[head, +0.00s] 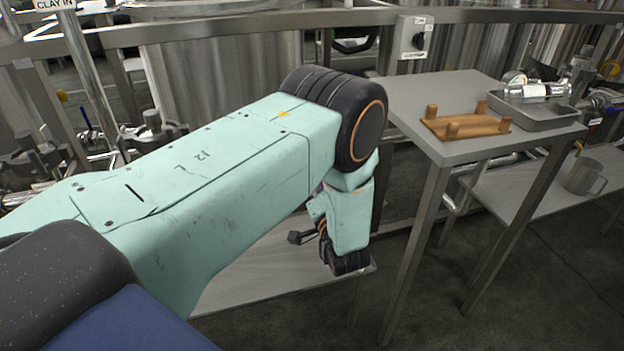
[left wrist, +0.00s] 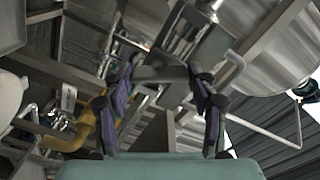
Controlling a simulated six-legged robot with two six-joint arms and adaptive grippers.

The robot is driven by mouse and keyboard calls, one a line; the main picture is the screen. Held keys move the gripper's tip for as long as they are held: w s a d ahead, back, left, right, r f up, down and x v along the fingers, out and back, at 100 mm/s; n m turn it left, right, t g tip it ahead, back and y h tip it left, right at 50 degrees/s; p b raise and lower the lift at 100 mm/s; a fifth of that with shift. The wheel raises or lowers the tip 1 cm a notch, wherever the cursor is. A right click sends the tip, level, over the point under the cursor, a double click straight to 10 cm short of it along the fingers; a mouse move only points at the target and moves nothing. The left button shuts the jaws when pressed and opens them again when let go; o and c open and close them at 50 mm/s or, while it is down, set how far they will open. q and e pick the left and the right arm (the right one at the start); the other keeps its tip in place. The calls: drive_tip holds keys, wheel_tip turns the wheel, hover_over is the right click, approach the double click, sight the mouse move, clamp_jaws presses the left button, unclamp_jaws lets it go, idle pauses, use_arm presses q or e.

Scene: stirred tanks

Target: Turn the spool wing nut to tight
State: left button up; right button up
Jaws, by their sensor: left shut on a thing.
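My left gripper (head: 308,236) hangs below the wrist of the mint-green arm in the head view, where its fingers are mostly hidden. In the left wrist view, the two purple-padded fingers of the left gripper (left wrist: 161,75) are shut on a grey metal piece (left wrist: 160,74), which appears to be the spool wing nut. It spans the space between the fingertips, and its angle and tightness cannot be told. The wing nut is not visible in the head view, and the spool it sits on cannot be made out clearly. My right gripper is in neither view.
A grey table (head: 430,88) at the right holds a brown pegged rack (head: 466,127) and a metal tray (head: 550,119) with a gauge fitting (head: 530,90). A metal mug (head: 585,178) stands on a lower shelf. Steel tanks (head: 220,60) and rails stand behind my arm.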

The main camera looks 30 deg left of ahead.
use_arm(q)
drive_tip(key=m+p, duration=0.1)
drive_tip(key=m, duration=0.4)
drive_tip(key=shift+f+m, duration=0.1)
drive_tip(key=shift+m, duration=0.3)
idle(0.4)
drive_tip(key=o, duration=1.1)
drive_tip(key=shift+o, duration=0.2)
drive_tip(key=v, duration=0.7)
drive_tip(key=shift+s+d, duration=0.15)
drive_tip(key=shift+d, duration=0.05)
